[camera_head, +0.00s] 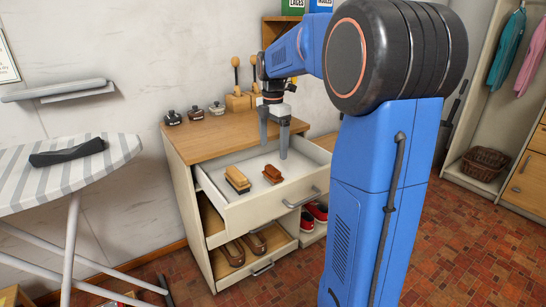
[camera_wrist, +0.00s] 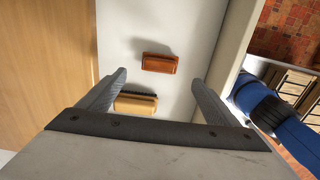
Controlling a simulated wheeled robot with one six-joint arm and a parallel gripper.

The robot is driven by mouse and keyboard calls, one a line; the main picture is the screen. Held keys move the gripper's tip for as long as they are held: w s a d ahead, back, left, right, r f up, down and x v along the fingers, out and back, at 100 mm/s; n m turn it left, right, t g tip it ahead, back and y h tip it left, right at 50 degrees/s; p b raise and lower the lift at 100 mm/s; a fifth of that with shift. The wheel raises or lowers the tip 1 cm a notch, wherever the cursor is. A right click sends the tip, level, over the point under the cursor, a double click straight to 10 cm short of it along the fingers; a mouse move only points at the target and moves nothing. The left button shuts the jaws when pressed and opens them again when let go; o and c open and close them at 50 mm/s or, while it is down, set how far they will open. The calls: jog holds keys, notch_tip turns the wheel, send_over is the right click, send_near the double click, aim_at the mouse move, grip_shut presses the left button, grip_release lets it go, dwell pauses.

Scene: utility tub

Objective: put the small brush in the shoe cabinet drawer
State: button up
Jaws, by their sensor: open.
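The top drawer of the shoe cabinet (camera_head: 255,212) is pulled open. Two brushes lie apart on its white floor. The smaller one is reddish-brown (camera_head: 273,174); it also shows in the wrist view (camera_wrist: 159,63), ahead of and between the fingertips. The other is tan with dark bristles (camera_head: 237,179); in the wrist view (camera_wrist: 135,103) it lies near the left finger, partly hidden by the gripper. My gripper (camera_head: 273,148) is open and empty above the drawer, fingers pointing down, with a gap to the reddish-brown brush.
The wooden cabinet top (camera_head: 205,135) holds several small dark-lidded jars (camera_head: 196,113) and wooden-handled tools in a block (camera_head: 238,101). A lower drawer (camera_head: 258,253) with brown shoes is also partly open. An ironing board (camera_head: 70,165) stands at the left.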

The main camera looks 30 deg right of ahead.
jog(key=s+a+r+m+t, duration=0.2)
jog(key=s+a+m, duration=0.75)
jog(key=s, duration=0.55)
jog(key=s+a+f+m+t, duration=0.1)
jog(key=s+a+f+m, duration=0.2)
jog(key=s, duration=0.4)
jog(key=s+a+f+m+t, duration=0.1)
jog(key=s+a+f+m, duration=0.2)
jog(key=s+f+m, duration=0.3)
jog(key=shift+s+a+t, duration=0.15)
jog(key=shift+s+t, duration=0.25)
jog(key=shift+s, duration=0.7)
